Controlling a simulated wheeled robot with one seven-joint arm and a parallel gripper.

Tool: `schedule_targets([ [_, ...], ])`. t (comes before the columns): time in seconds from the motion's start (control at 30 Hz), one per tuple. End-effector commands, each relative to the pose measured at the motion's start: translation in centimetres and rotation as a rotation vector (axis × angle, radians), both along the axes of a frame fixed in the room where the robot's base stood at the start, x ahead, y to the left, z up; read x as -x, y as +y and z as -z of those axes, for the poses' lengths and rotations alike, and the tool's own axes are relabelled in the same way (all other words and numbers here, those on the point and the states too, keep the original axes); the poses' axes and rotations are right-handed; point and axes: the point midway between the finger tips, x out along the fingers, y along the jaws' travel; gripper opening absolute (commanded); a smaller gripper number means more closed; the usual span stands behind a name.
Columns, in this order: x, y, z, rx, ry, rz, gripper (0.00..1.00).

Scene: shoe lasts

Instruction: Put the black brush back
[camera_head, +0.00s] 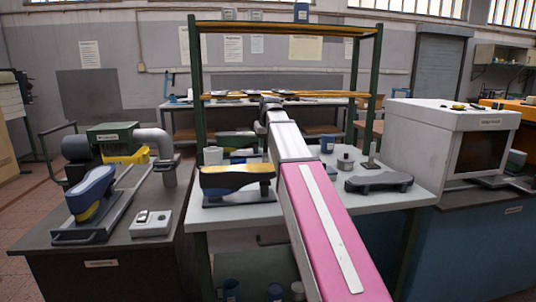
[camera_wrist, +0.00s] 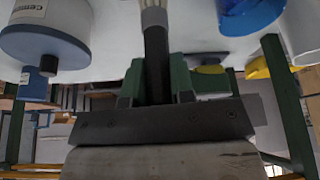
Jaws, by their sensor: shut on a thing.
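In the wrist view my gripper (camera_wrist: 157,84) has its green fingers shut on a black brush (camera_wrist: 156,45). The brush's dark handle lies between the fingers, and its pale bristles show at the top edge of the picture. In the head view my arm reaches over the grey worktable (camera_head: 240,216). My gripper and the brush cannot be made out there, hidden at the far end of the arm.
A white-and-blue container (camera_wrist: 45,25), a blue cup (camera_wrist: 248,12) and a white cylinder (camera_wrist: 304,30) are close by. A yellow-and-black shoe last (camera_head: 237,177) and a dark stand (camera_head: 379,182) flank my arm. Green shelf posts (camera_head: 198,90) rise behind.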

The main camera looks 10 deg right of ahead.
Motion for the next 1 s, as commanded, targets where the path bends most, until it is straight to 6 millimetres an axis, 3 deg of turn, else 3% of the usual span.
schedule_targets([
  [0.17,-0.5,-1.4,0.8,0.000,0.000,0.000,0.00],
  [0.57,-0.4,-1.5,4.8,-0.001,0.001,0.000,0.00],
  [0.97,-0.5,-1.5,5.2,0.000,0.000,0.000,0.00],
  [1.0,-0.5,-1.5,5.2,0.000,-0.001,0.000,0.36],
])
